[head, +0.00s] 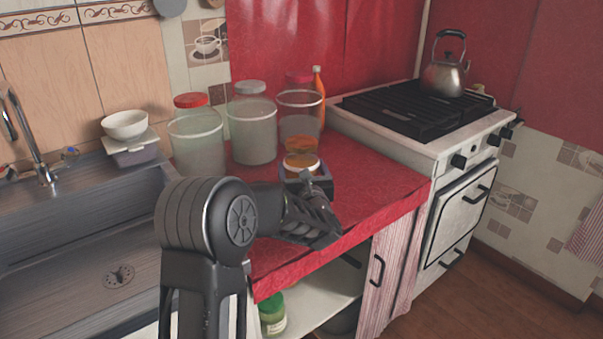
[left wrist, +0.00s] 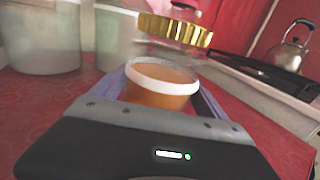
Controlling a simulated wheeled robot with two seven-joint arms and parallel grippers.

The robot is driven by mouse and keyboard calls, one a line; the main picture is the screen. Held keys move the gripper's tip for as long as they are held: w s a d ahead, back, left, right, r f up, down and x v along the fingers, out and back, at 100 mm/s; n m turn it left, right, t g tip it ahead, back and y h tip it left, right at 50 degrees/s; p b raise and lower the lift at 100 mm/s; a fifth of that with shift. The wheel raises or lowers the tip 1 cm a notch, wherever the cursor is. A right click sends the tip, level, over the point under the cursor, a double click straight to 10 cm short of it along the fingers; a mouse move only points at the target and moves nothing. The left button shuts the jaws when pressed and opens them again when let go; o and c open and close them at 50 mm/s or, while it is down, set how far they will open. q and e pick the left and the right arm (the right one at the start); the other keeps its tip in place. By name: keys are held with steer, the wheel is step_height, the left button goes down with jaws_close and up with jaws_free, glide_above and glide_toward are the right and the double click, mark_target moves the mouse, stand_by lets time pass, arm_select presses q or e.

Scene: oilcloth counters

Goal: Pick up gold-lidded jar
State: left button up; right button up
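The gold-lidded jar is a clear jar with orange contents and a white band. In the left wrist view its ribbed gold lid (left wrist: 175,29) is at the top and its orange body (left wrist: 160,88) sits between my fingers. In the head view the jar (head: 301,161) is upright near the counter's middle, in front of a tall clear jar. My left gripper (head: 307,181) is low at the counter with a finger on each side of the jar. I cannot tell whether the fingers press on it. The jar's base is hidden. My right gripper is not in view.
Large clear jars with a red lid (head: 191,100), a grey lid (head: 249,88) and a pink lid (head: 299,78) stand behind. An orange bottle (head: 318,88) is beside them. A stove (head: 440,140) with a kettle (head: 445,75) is right; a sink (head: 85,250) is left. Red counter (head: 385,185) is bare right.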

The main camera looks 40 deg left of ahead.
mark_target(302, 141)
arm_select(q)
steer(key=c, duration=1.6)
steer(key=shift+r, duration=0.15)
steer(key=shift+c, duration=0.5)
step_height(302, 141, up, 10)
steer(key=shift+r+p, duration=0.1)
steer(key=shift+p, duration=0.35)
step_height(302, 141, up, 14)
steer(key=p, duration=0.6)
